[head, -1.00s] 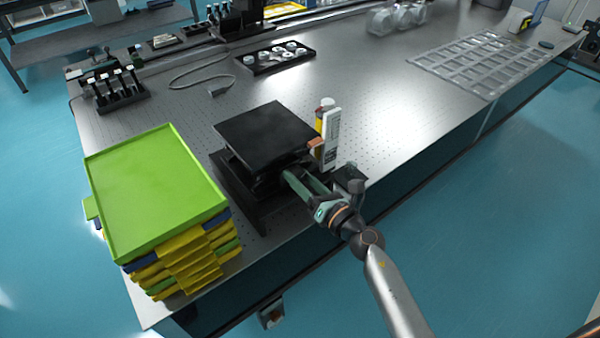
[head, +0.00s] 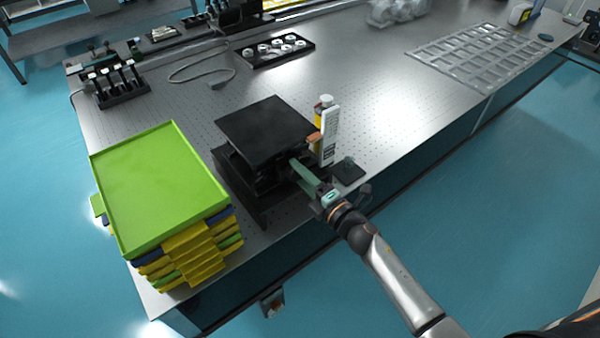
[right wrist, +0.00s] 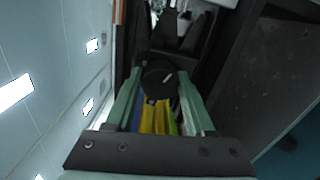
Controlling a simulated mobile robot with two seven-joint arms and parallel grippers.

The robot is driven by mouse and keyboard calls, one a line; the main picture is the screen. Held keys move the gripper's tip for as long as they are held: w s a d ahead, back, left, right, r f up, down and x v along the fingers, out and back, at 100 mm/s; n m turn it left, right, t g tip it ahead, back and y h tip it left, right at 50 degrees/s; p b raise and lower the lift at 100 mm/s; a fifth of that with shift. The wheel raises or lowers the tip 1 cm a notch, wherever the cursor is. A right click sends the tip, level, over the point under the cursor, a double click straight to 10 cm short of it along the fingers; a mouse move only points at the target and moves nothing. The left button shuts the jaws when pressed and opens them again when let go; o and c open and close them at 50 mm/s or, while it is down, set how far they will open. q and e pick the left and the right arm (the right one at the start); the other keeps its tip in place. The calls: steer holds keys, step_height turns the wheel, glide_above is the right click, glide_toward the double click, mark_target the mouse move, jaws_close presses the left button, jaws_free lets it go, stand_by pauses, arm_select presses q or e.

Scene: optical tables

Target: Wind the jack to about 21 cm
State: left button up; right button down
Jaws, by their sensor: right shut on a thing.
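The black jack (head: 262,128) stands on the optical table with its flat top plate level and raised above its base. A white upright scale (head: 330,138) with an orange pointer (head: 314,138) stands at its right side; its marks are too small to read. My right gripper (head: 298,168) reaches the jack's near right side. In the right wrist view, its green fingers (right wrist: 160,82) are shut on the jack's round black knob (right wrist: 158,76). In the head view the gripper hides the knob. My left gripper is not in view.
A stack of green, yellow and blue trays (head: 165,190) stands close left of the jack. A small black pad (head: 348,172) lies to its right. Behind are a black tray of round parts (head: 272,52) and a cable (head: 205,70). The table's middle right is clear.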

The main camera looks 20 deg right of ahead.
steer(key=m, duration=0.6)
steer(key=shift+f, duration=0.15)
steer(key=m, duration=0.6)
stand_by(0.3)
steer(key=shift+c, duration=1.3)
jaws_free()
steer(key=shift+s, duration=0.1)
steer(key=b+v, duration=0.1)
steer(key=v, duration=1.1)
steer(key=shift+s, duration=0.15)
